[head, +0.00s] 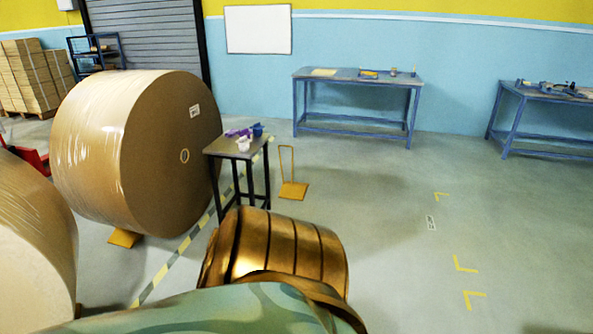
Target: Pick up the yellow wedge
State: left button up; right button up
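A yellow-orange wedge (293,190) lies flat on the floor just right of the small dark table. A thin upright yellow loop handle stands at its back left. Another yellow-orange wedge (124,238) sits on the floor against the underside of the big kraft roll (168,155), partly hidden by it. Neither of my grippers shows in this view. Bronze and green parts of my own body fill the bottom middle, and hide the floor there.
The small table (220,147) holds a white cup and purple and blue items. A second roll (30,240) stands at the left edge. Blue workbenches (354,80) (545,95) stand along the wall. The floor at right is open, with yellow corner marks (464,265).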

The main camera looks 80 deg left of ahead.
aim_at(289, 190)
jog(key=u, duration=2.8)
jog(key=i+z, duration=0.4)
jog(key=i, duration=2.65)
jog(key=i+l, duration=0.15)
jog(key=i, duration=1.05)
jog(key=j+u, duration=0.05)
jog(key=j, duration=0.05)
